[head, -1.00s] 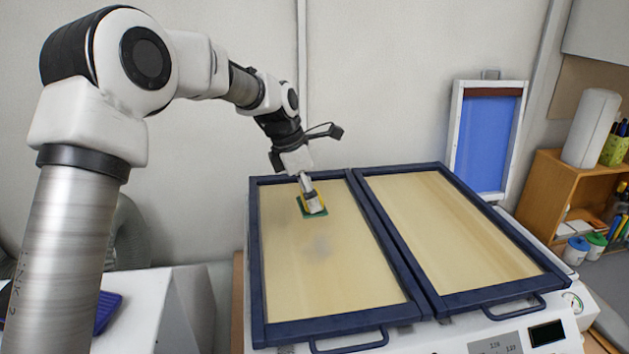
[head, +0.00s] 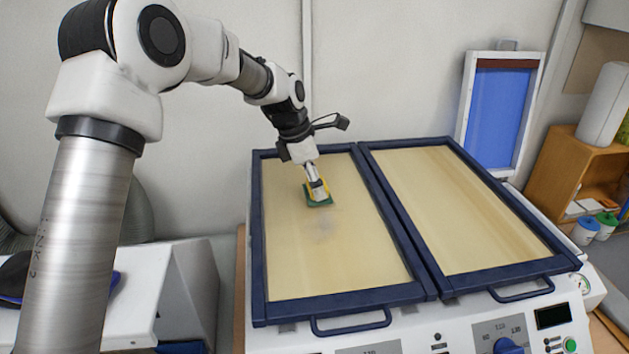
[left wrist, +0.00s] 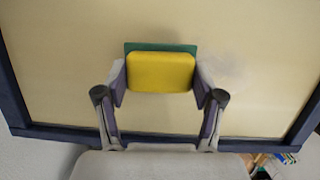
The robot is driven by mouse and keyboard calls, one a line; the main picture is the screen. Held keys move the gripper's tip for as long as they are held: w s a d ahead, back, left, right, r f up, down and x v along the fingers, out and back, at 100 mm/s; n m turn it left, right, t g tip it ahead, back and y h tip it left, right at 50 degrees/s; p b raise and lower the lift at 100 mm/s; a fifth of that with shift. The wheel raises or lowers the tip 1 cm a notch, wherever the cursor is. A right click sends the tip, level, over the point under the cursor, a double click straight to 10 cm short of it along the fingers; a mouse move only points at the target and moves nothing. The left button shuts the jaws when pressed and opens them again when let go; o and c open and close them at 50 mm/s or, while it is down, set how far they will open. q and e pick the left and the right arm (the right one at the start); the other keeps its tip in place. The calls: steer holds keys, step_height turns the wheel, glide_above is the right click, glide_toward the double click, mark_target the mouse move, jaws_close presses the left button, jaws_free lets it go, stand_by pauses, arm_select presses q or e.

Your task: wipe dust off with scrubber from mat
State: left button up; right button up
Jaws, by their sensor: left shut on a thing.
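My left gripper (head: 317,188) is shut on the scrubber (head: 319,201), a yellow sponge with a green pad beneath it. The green side faces down on, or very close above, the left mat (head: 290,262), a beige surface in a dark blue frame. In the left wrist view, the fingers of the gripper (left wrist: 160,82) press the yellow block (left wrist: 160,72) from both sides. A faint grey dust patch (head: 322,229) lies on the mat just in front of the scrubber. It also shows faintly beside the scrubber in the left wrist view (left wrist: 220,72). My right gripper is not in view.
A second beige panel (head: 455,215) in a blue frame lies to the right. Handles (head: 350,324) stick out at the front, above a control panel with a blue dial (head: 507,346). A blue screen frame (head: 495,115) and a wooden shelf (head: 560,170) stand at the back right.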

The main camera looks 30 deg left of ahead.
mark_target(330, 242)
arm_select(q)
steer(key=shift+s+d, duration=0.1)
steer(key=shift+s, duration=0.2)
steer(key=shift+w+f, duration=0.15)
steer(key=shift+f, duration=0.45)
steer(key=shift+f, duration=0.2)
steer(key=shift+s, duration=0.2)
steer(key=shift+s+d+r, duration=0.15)
steer(key=shift+s+d, duration=0.85)
steer(key=shift+s, duration=0.25)
steer(key=shift+s+d+f, duration=0.25)
steer(key=shift+s+d, duration=0.55)
steer(key=shift+s, duration=0.3)
steer(key=shift+s+d+r, duration=0.1)
steer(key=shift+s+d, duration=0.55)
steer(key=shift+s, duration=0.25)
steer(key=shift+s+d+r, duration=0.1)
steer(key=shift+s+d, duration=0.55)
steer(key=shift+s, duration=0.2)
steer(key=shift+s+d+f, duration=0.15)
steer(key=shift+s+d, duration=0.55)
steer(key=shift+s, duration=0.25)
